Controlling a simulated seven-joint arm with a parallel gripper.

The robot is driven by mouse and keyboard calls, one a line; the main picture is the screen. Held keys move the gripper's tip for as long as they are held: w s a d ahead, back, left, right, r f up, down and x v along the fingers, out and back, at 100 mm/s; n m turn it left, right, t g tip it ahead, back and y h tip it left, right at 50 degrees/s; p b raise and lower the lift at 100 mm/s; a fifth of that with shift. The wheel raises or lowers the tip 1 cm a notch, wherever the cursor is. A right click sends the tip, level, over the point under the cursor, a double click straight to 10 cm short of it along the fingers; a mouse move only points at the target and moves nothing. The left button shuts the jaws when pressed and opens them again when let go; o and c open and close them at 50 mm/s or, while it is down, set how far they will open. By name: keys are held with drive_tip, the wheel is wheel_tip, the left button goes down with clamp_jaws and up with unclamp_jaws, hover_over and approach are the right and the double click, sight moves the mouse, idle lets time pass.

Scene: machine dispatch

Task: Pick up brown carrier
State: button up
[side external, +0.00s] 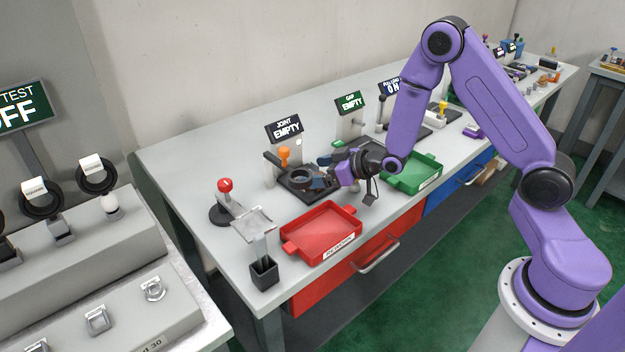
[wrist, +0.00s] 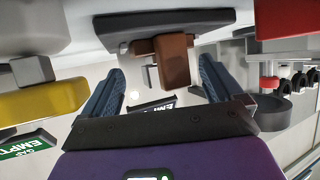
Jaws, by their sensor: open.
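The brown carrier (wrist: 173,62) shows in the wrist view as a small brown block with a wider top part, next to a dark grey plate or base (wrist: 120,40). It lies in the gap between the two blue ridged fingers of my gripper (wrist: 160,68), with no clear contact on either side. My gripper is open. In the side external view my gripper (side external: 322,182) is low over the bench by the black fixture (side external: 297,178) under the "JOINT EMPTY" sign. I cannot make out the carrier there; my gripper and wrist probably hide it.
The red tray (side external: 320,234) stands in front, the green tray (side external: 412,174) to the right. The "JOINT EMPTY" sign (side external: 286,128) and "GAP EMPTY" sign (side external: 350,102) stand behind. A red-knobbed press (side external: 224,198) is at left.

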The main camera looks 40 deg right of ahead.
drive_tip(key=shift+x, duration=0.8)
drive_tip(key=c, duration=1.1)
drive_tip(key=shift+d, duration=0.1)
drive_tip(key=shift+c, duration=0.2)
drive_tip(key=shift+r, duration=0.1)
